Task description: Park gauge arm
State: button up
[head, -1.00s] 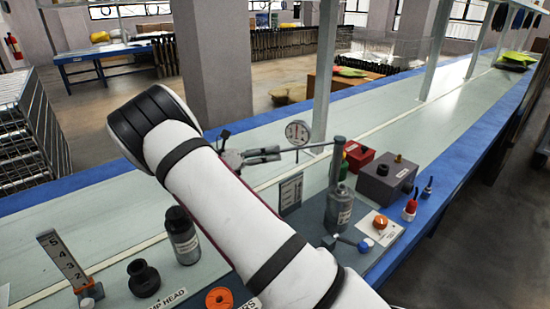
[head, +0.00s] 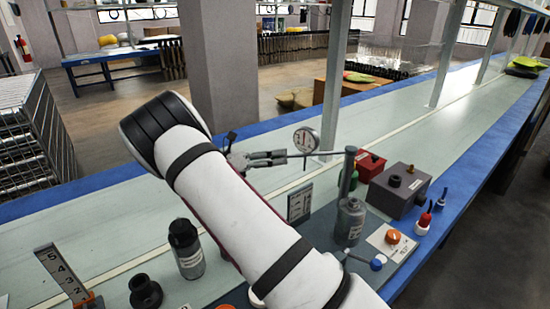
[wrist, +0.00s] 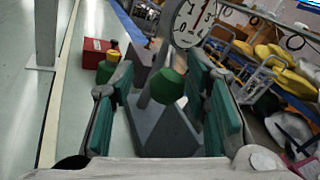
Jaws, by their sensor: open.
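The gauge arm is a thin grey rod (head: 328,153) with a round white dial (head: 305,140) at its left end. It reaches left from a grey upright post (head: 349,165) on the bench. My gripper (head: 284,158) is just left of and below the dial, fingers pointing right. In the wrist view its green-padded fingers (wrist: 163,85) are spread apart. A green knob (wrist: 168,87) appears between them in the picture, with the dial (wrist: 190,22) above it. I see no clear contact. Whether the rod lies between the fingers cannot be told.
The belt (head: 410,123) behind is mostly clear.

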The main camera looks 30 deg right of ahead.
jog(key=shift+s+a, duration=0.1)
jog(key=v, duration=1.2)
jog(key=shift+r, duration=0.1)
